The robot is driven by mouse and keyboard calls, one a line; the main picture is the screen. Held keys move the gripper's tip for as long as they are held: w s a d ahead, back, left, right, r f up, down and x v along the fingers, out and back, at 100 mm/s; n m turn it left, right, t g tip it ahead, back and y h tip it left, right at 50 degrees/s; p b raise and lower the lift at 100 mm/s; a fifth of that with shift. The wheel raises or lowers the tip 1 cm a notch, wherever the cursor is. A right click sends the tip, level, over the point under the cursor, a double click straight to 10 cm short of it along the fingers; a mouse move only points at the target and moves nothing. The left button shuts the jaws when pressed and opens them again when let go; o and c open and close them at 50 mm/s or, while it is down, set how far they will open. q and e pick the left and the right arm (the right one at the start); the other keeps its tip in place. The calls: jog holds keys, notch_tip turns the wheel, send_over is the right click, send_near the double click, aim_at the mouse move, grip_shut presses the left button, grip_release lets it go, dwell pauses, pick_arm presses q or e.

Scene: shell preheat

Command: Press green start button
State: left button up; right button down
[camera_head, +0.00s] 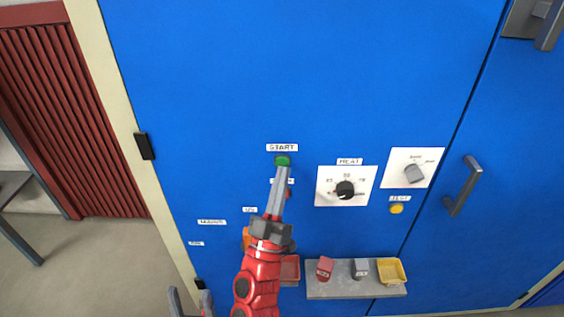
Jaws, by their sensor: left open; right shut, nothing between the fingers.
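The green start button (283,160) sits on the blue panel, just under the START label (282,148). My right gripper (281,170) is shut and empty, with its fingertips at the lower edge of the button in the picture. I cannot tell whether they touch it or whether it is pressed in. The gripper hides part of the panel below the button, including part of another label and a red item. My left gripper (190,300) is open at the bottom edge, partly cut off, well below and left of the button.
Right of the button are a HEAT dial (345,189), a grey switch (414,173) and a yellow button (397,208). A grey shelf (330,288) below holds small items and a yellow tray (391,271). A door handle (462,187) sticks out at right.

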jog(key=shift+w, duration=0.4)
jog(key=shift+w, duration=0.4)
dwell(0.6)
jog(key=shift+s+p, duration=0.85)
